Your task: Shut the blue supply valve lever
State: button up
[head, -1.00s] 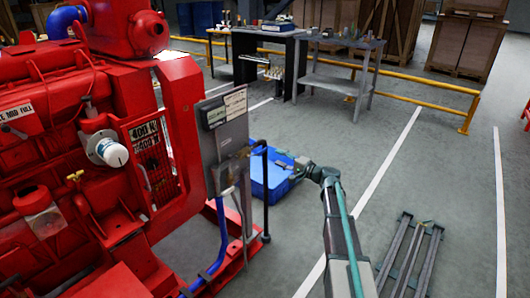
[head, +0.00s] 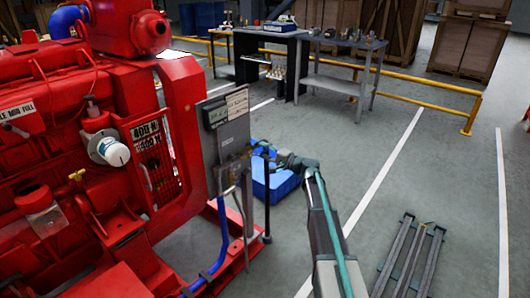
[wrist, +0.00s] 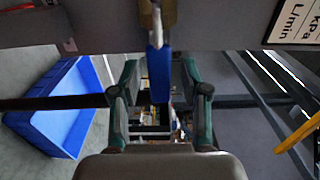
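The blue supply valve lever (wrist: 159,75) hangs from a brass valve body (wrist: 165,12) at the top middle of the wrist view. My gripper (wrist: 158,66) is open, with one green-grey finger on each side of the lever and visible gaps between. In the head view my gripper (head: 262,152) is at the right side of the grey instrument panel (head: 233,132) on the red pumpset. I cannot make out the lever in the head view.
The red engine (head: 95,120) fills the left. A blue crate (head: 275,182) sits on the floor behind my gripper and also shows in the wrist view (wrist: 62,105). A dark upright post (head: 267,200) stands beside the panel.

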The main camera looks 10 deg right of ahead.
grip_shut()
